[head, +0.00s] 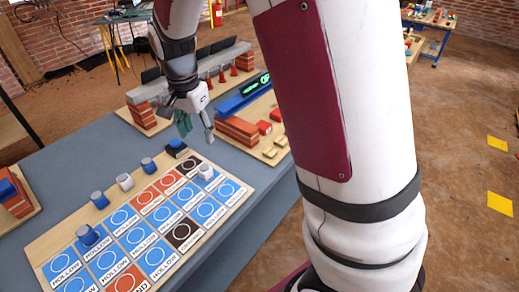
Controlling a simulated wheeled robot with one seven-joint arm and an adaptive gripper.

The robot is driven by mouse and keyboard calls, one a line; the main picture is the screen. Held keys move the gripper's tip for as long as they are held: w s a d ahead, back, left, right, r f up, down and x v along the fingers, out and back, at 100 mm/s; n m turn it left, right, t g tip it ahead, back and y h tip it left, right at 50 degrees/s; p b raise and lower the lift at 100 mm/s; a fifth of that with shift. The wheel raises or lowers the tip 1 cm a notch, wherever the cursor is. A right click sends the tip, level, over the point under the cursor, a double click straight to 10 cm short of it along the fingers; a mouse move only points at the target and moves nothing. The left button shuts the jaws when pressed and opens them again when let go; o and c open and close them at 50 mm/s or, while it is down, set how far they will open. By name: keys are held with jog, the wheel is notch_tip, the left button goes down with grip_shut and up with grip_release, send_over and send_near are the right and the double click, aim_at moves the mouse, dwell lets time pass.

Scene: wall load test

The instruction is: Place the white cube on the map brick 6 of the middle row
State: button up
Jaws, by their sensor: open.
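A wooden map board (247,184) lies on the grey table and bears rows of blue, red and dark circle cards. A white cube (205,172) with a greyish top stands at the far right end of what looks like the middle row, covering most of its card. Another white piece (125,181) stands on the bare wood strip along the board's back edge. My gripper (195,132) hangs above and behind the board's far right end. Its fingers are spread and empty, apart from the white cube below.
Behind is a brick model with a grey beam (200,70) and small red cones. A blue display bar (242,97) and red bricks lie right of my gripper.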

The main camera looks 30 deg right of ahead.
jog(key=s+d+r+n+t+y, duration=0.15)
jog(key=s+r+n, duration=0.45)
jog(key=s+r, duration=0.6)
jog(key=s+n+t, duration=0.1)
jog(key=s+n, duration=0.4)
jog(key=s, duration=1)
jog(key=shift+r+n+t+h, duration=0.35)
jog(key=shift+n, duration=0.05)
